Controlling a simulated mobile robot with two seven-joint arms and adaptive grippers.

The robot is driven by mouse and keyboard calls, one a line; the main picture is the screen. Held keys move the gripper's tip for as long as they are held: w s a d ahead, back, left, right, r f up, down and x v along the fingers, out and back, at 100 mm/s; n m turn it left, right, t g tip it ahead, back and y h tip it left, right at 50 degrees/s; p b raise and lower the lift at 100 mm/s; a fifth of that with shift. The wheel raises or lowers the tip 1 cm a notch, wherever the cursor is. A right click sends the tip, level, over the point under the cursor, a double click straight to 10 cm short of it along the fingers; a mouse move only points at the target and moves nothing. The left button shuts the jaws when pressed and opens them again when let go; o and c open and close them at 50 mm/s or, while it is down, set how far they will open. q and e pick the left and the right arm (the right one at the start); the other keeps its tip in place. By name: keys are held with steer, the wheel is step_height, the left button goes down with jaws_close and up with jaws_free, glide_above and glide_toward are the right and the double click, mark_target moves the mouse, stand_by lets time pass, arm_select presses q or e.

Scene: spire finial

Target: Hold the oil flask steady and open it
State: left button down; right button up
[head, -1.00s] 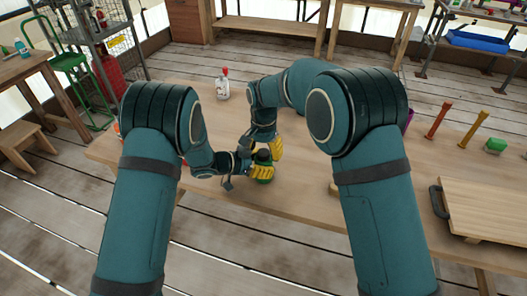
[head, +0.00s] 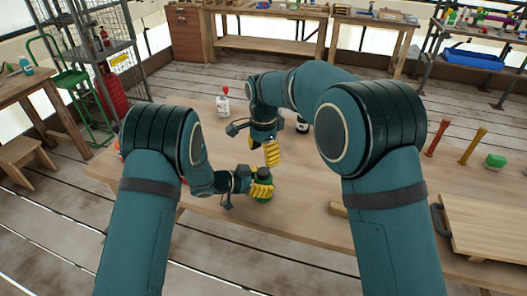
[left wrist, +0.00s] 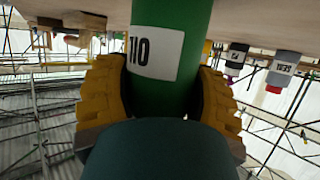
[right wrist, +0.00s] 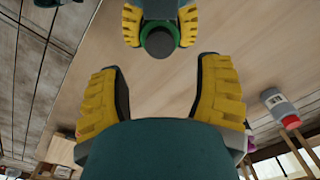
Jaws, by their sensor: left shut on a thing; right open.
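The oil flask is a green cylinder (head: 264,198) with a dark top (head: 264,171), standing upright over the table. My left gripper (head: 260,185) is shut on its body. In the left wrist view the green body (left wrist: 172,95) fills the space between the yellow fingers, with its white label upside down. My right gripper (head: 271,153) is above the flask, apart from it. In the right wrist view its fingers (right wrist: 160,95) are spread and empty. There the flask's round dark top (right wrist: 159,41) shows beyond the fingertips, between the left gripper's fingers.
A white bottle with a red cap (head: 222,105) stands behind the grippers, and a dark bottle (head: 302,126) is behind my right arm.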

mark_target(263, 171)
steer(key=shift+m, duration=0.6)
steer(key=shift+f, duration=3.8)
jaws_close()
steer(key=n, duration=0.6)
steer(key=shift+n, duration=0.3)
